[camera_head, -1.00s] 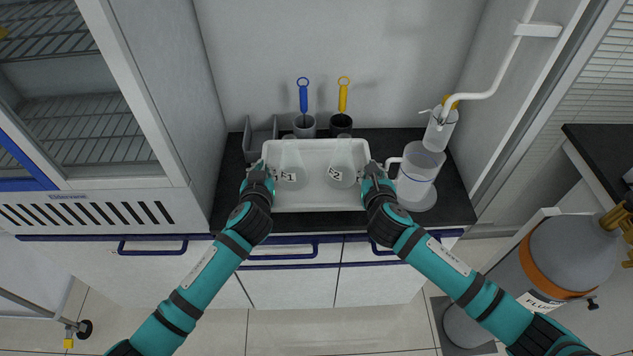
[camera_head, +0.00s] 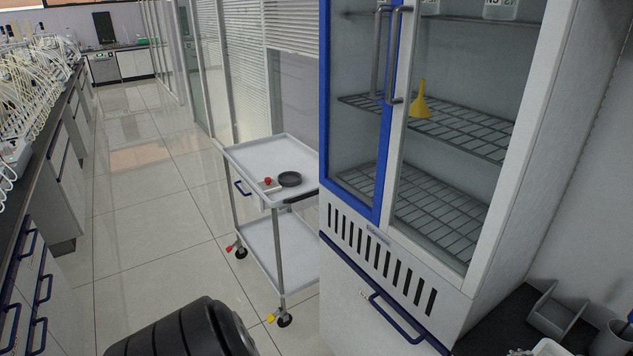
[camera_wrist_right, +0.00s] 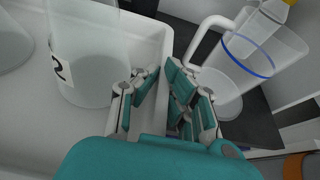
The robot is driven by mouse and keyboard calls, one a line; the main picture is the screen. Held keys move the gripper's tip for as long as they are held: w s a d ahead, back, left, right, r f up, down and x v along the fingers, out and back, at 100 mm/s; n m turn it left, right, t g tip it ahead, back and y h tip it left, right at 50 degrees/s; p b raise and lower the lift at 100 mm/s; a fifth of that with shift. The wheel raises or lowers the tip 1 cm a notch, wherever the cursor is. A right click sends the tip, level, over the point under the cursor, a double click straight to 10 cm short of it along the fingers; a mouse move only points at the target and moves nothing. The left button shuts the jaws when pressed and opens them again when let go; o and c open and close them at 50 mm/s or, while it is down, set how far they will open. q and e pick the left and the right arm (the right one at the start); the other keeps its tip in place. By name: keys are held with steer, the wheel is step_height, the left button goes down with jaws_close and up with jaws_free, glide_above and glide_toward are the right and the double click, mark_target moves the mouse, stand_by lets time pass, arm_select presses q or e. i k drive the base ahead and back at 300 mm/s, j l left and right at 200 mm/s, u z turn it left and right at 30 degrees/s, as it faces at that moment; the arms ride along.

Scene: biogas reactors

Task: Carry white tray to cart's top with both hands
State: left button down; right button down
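The cart (camera_head: 262,151) stands left of the glass-door cabinet in the head view, with a pale flat top and a lower shelf. The white tray (camera_wrist_right: 158,38) fills the left of the right wrist view and holds a clear vessel (camera_wrist_right: 85,70) marked 2. My right gripper (camera_wrist_right: 161,73) has its fingers on both sides of the tray's side wall, closed on it. My left gripper is out of view.
A clear jug (camera_wrist_right: 245,60) stands just outside the tray, close to my right fingers. The cabinet (camera_head: 395,245) stands between the counter (camera_head: 510,318) and the cart. The tiled floor (camera_head: 150,220) left of the cart is clear. A lab bench (camera_head: 45,170) runs along the far left.

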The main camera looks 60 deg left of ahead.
mark_target(262, 157)
steer(key=k+j, duration=0.15)
steer(key=j, duration=0.15)
steer(key=k+j, duration=0.15)
steer(key=j, duration=0.15)
steer(key=k+j, duration=0.15)
steer(key=j, duration=0.15)
steer(key=j+u, duration=0.15)
steer(key=j, duration=1.4)
steer(key=i+j+u, duration=0.1)
steer(key=j, duration=1.45)
steer(key=i+j, duration=0.1)
steer(key=j, duration=0.3)
steer(key=j+u, duration=0.1)
steer(key=j, duration=0.3)
steer(key=i+j, duration=0.2)
steer(key=j, duration=0.25)
steer(key=i+j+u, duration=0.1)
steer(key=i+j, duration=0.15)
steer(key=j, duration=0.15)
steer(key=i+j, duration=0.2)
steer(key=j, duration=0.25)
steer(key=i+j+u, duration=0.15)
steer(key=j, duration=0.25)
steer(key=i, duration=0.1)
